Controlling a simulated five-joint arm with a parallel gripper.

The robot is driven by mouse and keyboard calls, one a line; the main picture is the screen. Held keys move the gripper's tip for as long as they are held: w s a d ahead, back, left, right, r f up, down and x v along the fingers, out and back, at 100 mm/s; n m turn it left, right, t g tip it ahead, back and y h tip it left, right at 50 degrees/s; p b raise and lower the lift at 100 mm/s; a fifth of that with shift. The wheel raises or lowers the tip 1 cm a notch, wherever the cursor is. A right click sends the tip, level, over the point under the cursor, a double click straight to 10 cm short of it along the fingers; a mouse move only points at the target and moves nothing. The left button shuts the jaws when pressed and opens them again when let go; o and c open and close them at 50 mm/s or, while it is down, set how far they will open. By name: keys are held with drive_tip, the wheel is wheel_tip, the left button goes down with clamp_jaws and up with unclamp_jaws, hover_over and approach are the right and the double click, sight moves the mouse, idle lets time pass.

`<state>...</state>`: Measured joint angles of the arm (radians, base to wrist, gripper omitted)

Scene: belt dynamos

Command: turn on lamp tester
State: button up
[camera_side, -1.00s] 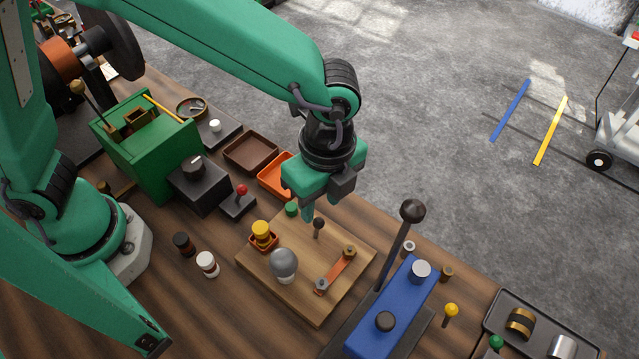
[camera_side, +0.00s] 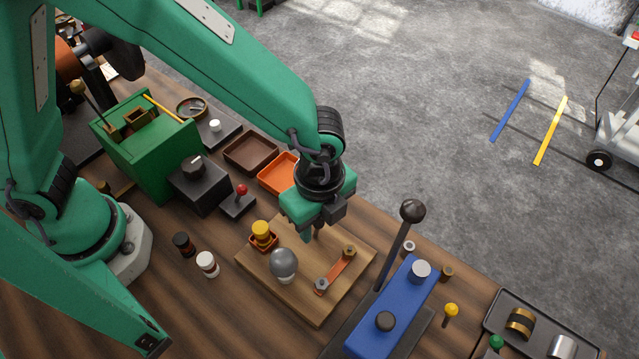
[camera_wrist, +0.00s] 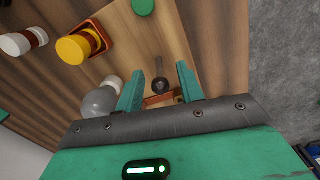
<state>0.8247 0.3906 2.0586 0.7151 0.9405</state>
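A small dark-knobbed lever (camera_wrist: 158,85) stands on the board. My gripper (camera_wrist: 160,87) is open, with the lever's knob between its two green fingers and a gap on each side. In the side view my gripper (camera_side: 314,226) is low over the board's far edge and hides most of the lever. The bulb looks grey and unlit.
A blue box with a tall black lever (camera_side: 403,240) stands right of the board. An orange tray (camera_side: 279,178), a brown tray (camera_side: 250,154) and a red-knobbed switch (camera_side: 240,200) lie behind left.

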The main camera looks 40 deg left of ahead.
drive_tip(key=shift+f, duration=0.7)
drive_tip(key=shift+c, duration=0.2)
clamp_jaws()
drive_tip(key=shift+d+y, duration=0.25)
drive_tip(key=shift+y, duration=0.05)
drive_tip(key=shift+o, duration=0.2)
unclamp_jaws()
drive_tip(key=shift+r, duration=0.1)
